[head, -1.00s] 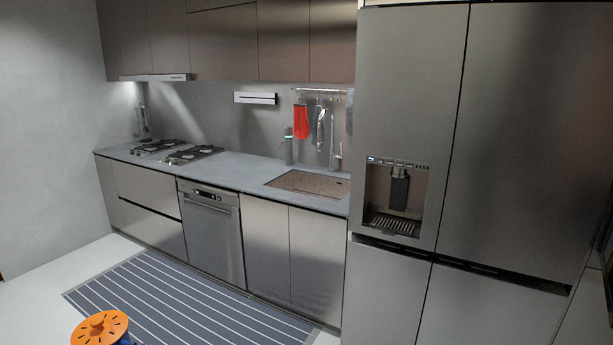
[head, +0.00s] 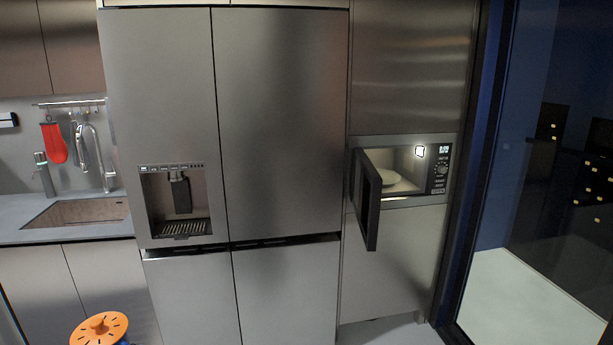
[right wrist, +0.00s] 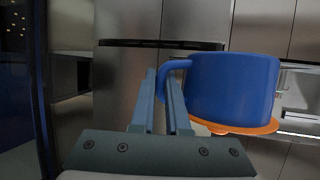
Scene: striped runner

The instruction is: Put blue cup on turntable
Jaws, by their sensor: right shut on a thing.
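The blue cup (right wrist: 232,88) has an orange lid, which shows in the head view (head: 99,329) at the bottom left edge. Most of the cup is cut off there. In the right wrist view the cup appears upside down, lid at the bottom. My right gripper (right wrist: 167,80) is shut on the cup's handle. The turntable (head: 401,187) is a pale disc inside the lit microwave (head: 440,168), to the right of the fridge. It looks empty, though the open door hides part of it. My left gripper is in neither view.
The microwave door (head: 370,205) stands open, swung outward on its left side. The steel fridge (head: 280,130) fills the middle of the head view. A counter with a sink (head: 75,211) is at the left. A dark glass panel (head: 540,150) is at the right.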

